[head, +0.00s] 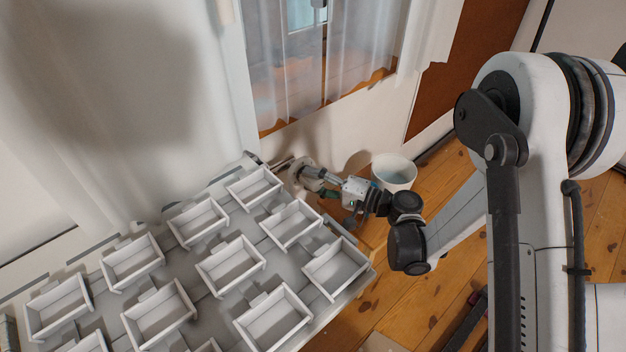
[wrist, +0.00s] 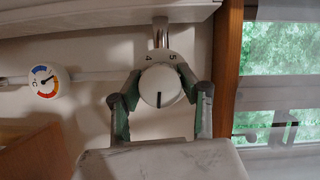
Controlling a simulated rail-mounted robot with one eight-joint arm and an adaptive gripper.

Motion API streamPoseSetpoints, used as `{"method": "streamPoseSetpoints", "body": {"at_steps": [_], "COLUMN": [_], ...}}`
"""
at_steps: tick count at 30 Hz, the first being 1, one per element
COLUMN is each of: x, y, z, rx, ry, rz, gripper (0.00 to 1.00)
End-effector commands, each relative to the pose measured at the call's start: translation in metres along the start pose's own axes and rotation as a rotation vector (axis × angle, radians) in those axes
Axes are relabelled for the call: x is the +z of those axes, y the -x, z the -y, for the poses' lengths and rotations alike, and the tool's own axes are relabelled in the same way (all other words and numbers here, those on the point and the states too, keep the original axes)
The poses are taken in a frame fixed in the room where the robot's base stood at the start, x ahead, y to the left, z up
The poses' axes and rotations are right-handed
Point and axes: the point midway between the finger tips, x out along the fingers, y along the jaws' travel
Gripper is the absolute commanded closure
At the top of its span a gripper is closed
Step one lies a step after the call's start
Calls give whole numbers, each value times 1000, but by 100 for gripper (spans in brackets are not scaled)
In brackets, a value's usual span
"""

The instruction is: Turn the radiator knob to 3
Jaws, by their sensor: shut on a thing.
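The round white radiator knob (wrist: 161,90) is in the middle of the wrist view, below a metal pipe. Its pale collar carries a "4" at the upper left and a "5" at the upper right. A short black line on the knob's face points down in the picture. My gripper (wrist: 160,78) has one green-padded finger on each side of the knob and is shut on it. In the head view my gripper (head: 318,176) reaches left to the knob (head: 299,167), which it partly hides. No "3" can be read.
A white dial with a coloured °C scale (wrist: 47,82) is left of the knob. Several white open trays (head: 232,264) stand on a grey surface (head: 194,268) below and left of my gripper. A white bucket (head: 396,164) stands close to the right. A curtain (head: 175,90) hangs behind.

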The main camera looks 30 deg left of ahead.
Motion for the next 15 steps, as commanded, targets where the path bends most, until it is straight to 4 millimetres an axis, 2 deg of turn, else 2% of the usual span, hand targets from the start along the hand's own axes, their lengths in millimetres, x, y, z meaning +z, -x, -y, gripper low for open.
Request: {"method": "streamPoseSetpoints", "body": {"at_steps": [15], "x": [0], "y": [0], "z": [0], "rx": [-38], "ry": [-91], "rz": [-3], "gripper": [91]}}
